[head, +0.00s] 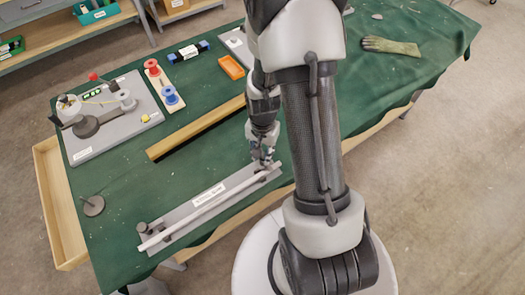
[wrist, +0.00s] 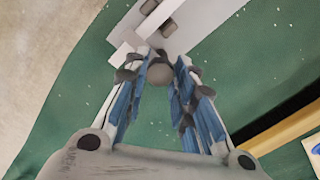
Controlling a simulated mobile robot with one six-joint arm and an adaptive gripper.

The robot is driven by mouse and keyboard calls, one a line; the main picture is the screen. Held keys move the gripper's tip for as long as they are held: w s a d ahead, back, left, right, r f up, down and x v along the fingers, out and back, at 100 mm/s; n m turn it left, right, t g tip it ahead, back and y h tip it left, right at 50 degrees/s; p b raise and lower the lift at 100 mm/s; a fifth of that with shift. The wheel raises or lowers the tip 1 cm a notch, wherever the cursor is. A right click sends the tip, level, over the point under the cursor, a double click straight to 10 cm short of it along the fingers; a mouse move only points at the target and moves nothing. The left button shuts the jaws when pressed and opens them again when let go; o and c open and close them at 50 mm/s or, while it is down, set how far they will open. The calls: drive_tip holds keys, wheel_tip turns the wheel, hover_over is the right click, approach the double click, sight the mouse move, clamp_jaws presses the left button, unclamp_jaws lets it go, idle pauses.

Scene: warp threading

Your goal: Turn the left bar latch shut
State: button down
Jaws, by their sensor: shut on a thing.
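A long grey bar fixture (head: 187,213) with a white label lies on the green cloth. A pale bar (head: 210,212) runs along its front. Dark latch parts (head: 144,229) show at its left end in the head view. My gripper (head: 262,165) is at the other, right end of the fixture. In the wrist view my gripper (wrist: 158,75) has its fingertips on both sides of a round grey knob (wrist: 160,74), holding it. The pale bar end and grey plate (wrist: 190,22) lie just beyond it. I cannot tell the latch's turn angle; the fingers partly hide it.
A board with spools and a motor-like device (head: 110,112) stands at the back left. A wooden strip (head: 198,127) lies behind the fixture. A round grey weight (head: 93,205) is at the left. An orange tray (head: 231,67) and a glove (head: 391,46) are farther back.

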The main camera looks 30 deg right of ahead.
drive_tip(key=c, duration=1.3)
unclamp_jaws()
wheel_tip(320, 180, up, 12)
